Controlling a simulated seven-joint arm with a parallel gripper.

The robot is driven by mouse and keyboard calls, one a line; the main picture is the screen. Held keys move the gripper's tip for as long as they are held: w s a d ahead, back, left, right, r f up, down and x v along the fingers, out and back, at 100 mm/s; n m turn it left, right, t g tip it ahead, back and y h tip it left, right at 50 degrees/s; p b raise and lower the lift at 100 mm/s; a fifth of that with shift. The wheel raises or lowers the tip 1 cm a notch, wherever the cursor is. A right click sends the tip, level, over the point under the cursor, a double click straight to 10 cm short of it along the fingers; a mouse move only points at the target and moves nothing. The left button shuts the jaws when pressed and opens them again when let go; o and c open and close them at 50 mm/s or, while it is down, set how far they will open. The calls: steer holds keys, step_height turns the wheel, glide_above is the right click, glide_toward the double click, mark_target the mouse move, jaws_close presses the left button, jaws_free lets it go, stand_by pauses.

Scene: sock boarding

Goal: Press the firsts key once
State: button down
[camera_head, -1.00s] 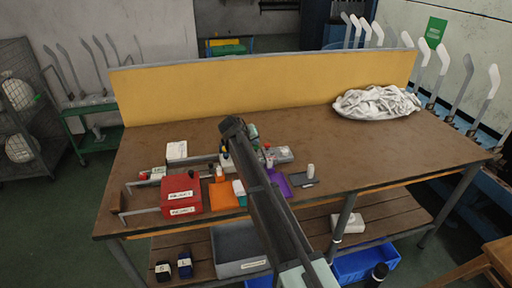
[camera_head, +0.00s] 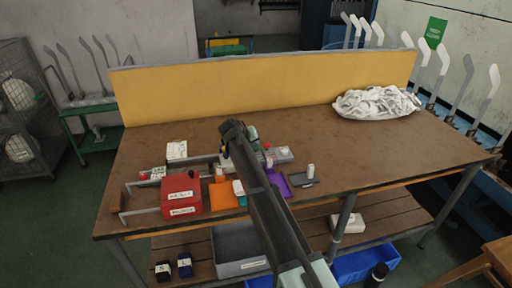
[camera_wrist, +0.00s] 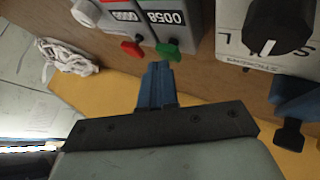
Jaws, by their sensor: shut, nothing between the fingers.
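In the wrist view a grey counter box carries a red key (camera_wrist: 132,48) and a green key (camera_wrist: 167,50), with number displays above them reading about 0003 and 0058. No word on either key can be read, so which one is the firsts key cannot be told. My gripper (camera_wrist: 157,70) is shut and empty. Its blue fingertips appear just below the two keys, closest to the green one; whether they touch it cannot be told. In the head view the counter box (camera_head: 283,154) is partly hidden behind my arm, which also hides the fingertips.
A pale box with a black knob (camera_wrist: 276,25) and a blue part (camera_wrist: 296,103) sit to the right in the wrist view. In the head view a red box (camera_head: 181,193) stands left on the brown table (camera_head: 340,150). White cloth (camera_head: 375,102) lies back right. A yellow panel (camera_head: 260,80) closes the back.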

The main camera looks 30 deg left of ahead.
steer(key=shift+f, duration=0.2)
steer(key=shift+r, duration=0.2)
stand_by(0.3)
steer(key=shift+r, duration=0.9)
steer(key=shift+r, duration=2.5)
